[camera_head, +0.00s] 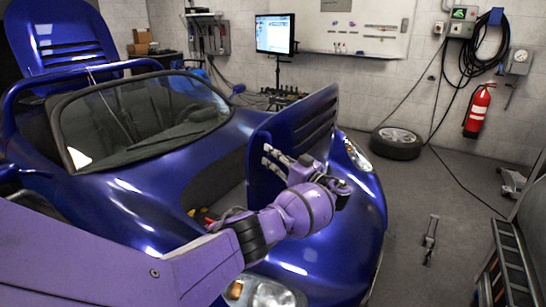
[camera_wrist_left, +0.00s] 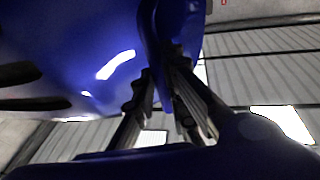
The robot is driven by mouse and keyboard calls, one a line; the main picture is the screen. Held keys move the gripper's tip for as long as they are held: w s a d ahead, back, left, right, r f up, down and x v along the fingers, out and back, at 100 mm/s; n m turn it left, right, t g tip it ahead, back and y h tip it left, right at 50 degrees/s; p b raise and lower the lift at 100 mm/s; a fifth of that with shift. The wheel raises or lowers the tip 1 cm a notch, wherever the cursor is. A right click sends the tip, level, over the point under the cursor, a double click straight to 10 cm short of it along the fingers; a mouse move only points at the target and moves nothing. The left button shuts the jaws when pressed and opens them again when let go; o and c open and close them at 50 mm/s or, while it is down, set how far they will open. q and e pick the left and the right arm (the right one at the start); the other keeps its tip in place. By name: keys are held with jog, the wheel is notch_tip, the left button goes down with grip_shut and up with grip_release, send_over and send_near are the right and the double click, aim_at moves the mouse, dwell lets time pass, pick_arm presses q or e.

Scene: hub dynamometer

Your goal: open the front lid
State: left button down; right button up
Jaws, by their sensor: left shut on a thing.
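The front lid (camera_head: 292,140) of the blue car (camera_head: 120,210) stands raised and steeply tilted over the front compartment. My left gripper (camera_head: 278,160) is at the lid's near edge, shut on it. In the left wrist view, the gripper's two fingers (camera_wrist_left: 172,90) close around the blue edge of the lid (camera_wrist_left: 165,30). The compartment opening shows dark beneath the lid, with small red and yellow items (camera_head: 203,215) in it, partly hidden by my purple arm. My right gripper is not in view.
A monitor (camera_head: 275,34) on a stand is behind the car. A loose wheel (camera_head: 397,142) lies by the back wall, near a fire extinguisher (camera_head: 479,110). A jack-like tool (camera_head: 430,240) lies on the floor at right. Floor between car and right side is mostly free.

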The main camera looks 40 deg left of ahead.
pick_arm(q)
jog(key=c, duration=1.8)
grip_release()
jog(key=shift+o, duration=0.2)
jog(key=d+f, duration=0.2)
jog(key=d, duration=1)
jog(key=shift+w, duration=0.2)
jog(key=shift+w, duration=0.1)
